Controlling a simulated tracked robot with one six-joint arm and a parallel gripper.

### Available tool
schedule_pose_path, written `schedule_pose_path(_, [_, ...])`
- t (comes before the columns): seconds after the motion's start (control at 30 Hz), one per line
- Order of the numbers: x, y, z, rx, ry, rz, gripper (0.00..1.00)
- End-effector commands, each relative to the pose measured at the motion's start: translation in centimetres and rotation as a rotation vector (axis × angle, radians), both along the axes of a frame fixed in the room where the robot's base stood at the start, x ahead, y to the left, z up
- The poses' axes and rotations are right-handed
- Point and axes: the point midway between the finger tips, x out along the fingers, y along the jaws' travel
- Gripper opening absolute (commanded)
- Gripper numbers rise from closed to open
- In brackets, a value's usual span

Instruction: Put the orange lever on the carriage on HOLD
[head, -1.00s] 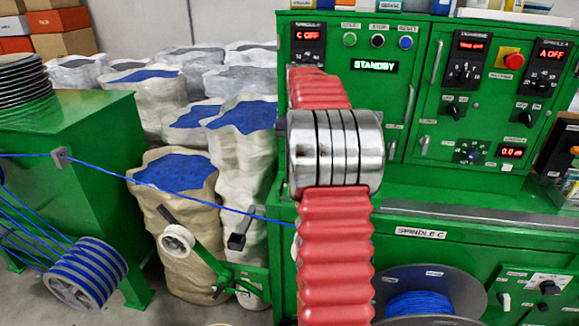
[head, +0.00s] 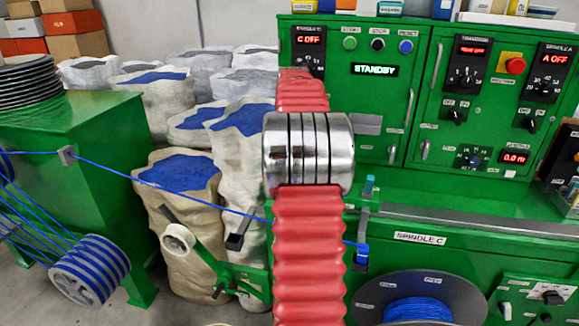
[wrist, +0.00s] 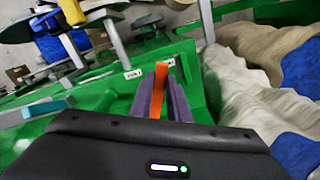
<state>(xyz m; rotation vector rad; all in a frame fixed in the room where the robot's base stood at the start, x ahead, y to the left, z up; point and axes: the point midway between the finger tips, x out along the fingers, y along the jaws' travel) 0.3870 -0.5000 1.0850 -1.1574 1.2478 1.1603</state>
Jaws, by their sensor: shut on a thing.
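The orange lever (wrist: 158,108) shows in the wrist view, upright in the picture between the two grey-purple fingers of my gripper (wrist: 161,88). The fingers are shut on it. Behind it is a green surface (wrist: 192,92), which seems to be part of the carriage. Two small white labels stand near the lever: one to its left (wrist: 132,74) and one just right of its top (wrist: 171,62). Their words are too small to read surely, so I cannot tell which position the lever is in. In the head view my arm hides the gripper and lever.
In the head view, a blue cable (head: 200,200) runs from the left machine (head: 110,150) past sacks (head: 175,180) and behind my arm. A spool (head: 420,308) is below. The panel display (head: 374,69) reads STANDBY.

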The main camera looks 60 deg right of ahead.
Motion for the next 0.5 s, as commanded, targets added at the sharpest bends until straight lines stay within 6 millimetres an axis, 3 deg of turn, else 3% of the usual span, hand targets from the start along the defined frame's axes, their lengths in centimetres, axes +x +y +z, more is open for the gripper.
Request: schedule_pose_path(0.5, [0.03, -0.38, 0.26, 0.002, -0.015, -0.027, 0.0])
